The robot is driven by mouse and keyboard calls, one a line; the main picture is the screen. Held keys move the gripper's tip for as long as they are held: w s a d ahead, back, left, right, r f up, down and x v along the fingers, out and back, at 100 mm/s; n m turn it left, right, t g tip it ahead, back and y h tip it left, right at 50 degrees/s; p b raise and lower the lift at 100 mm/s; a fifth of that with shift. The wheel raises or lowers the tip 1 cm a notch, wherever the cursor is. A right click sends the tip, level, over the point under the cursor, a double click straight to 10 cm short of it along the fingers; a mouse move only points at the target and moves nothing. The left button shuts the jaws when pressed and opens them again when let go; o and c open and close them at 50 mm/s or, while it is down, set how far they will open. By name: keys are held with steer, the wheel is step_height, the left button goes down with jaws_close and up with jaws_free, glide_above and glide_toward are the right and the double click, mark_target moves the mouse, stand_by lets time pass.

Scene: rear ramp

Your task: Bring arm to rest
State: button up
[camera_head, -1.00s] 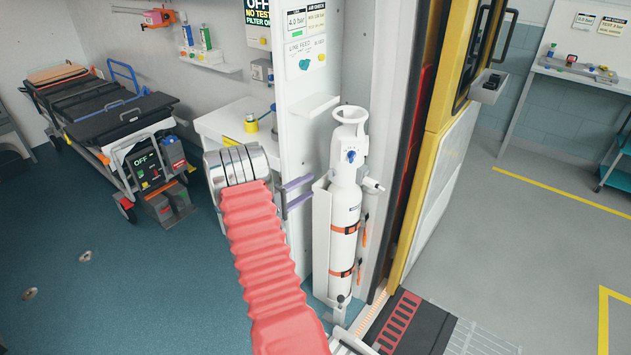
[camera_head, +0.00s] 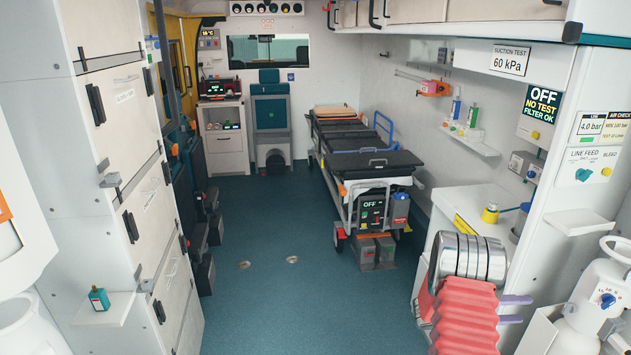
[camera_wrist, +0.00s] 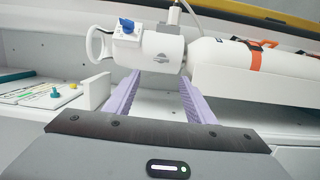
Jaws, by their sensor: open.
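My arm (camera_head: 468,315), in a red ribbed sleeve with a metal wrist, shows at the lower right of the head view. My gripper (camera_head: 522,309) has two purple fingers pointing right beside the white cabinet end. In the wrist view my gripper (camera_wrist: 158,76) has its fingers apart with nothing held between them. A white gas cylinder (camera_wrist: 225,58) with a blue knob and orange straps lies across that view beyond the fingertips. The cylinder's valve end (camera_head: 606,292) also shows at the right edge of the head view. I cannot tell whether the fingers touch it.
A stretcher (camera_head: 372,162) with a black top stands down the aisle. White cabinets (camera_head: 120,150) line the left side, with a small shelf (camera_head: 103,312) holding a teal bottle. A white counter (camera_head: 480,205) is near my wrist. The blue-green floor (camera_head: 275,225) between is clear.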

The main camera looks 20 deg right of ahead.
steer(key=s+a+f+n+g+y, duration=0.2)
steer(key=s+a+f+y, duration=0.2)
steer(key=s+f, duration=0.2)
steer(key=s+a+r+y, duration=0.1)
steer(key=s+a+y, duration=0.25)
steer(key=a, duration=0.45)
steer(key=w+a+r+t+y, duration=0.15)
steer(key=a+r, duration=0.35)
steer(key=a, duration=0.5)
steer(key=a+r+t+y, duration=0.3)
steer(key=a+r, duration=0.2)
steer(key=a, duration=0.6)
steer(key=w+a+r+t+y, duration=0.1)
steer(key=a+r+t+y, duration=0.3)
steer(key=a, duration=0.6)
steer(key=s+a+r+n+t, duration=0.1)
steer(key=a+r+t, duration=0.1)
steer(key=a+r, duration=0.4)
steer(key=s+a+r+n+t+y, duration=0.1)
steer(key=s+a+r+t, duration=0.1)
steer(key=a+r, duration=0.4)
steer(key=shift+a+t, duration=0.45)
steer(key=shift+a, duration=0.5)
steer(key=shift+s+r, duration=0.1)
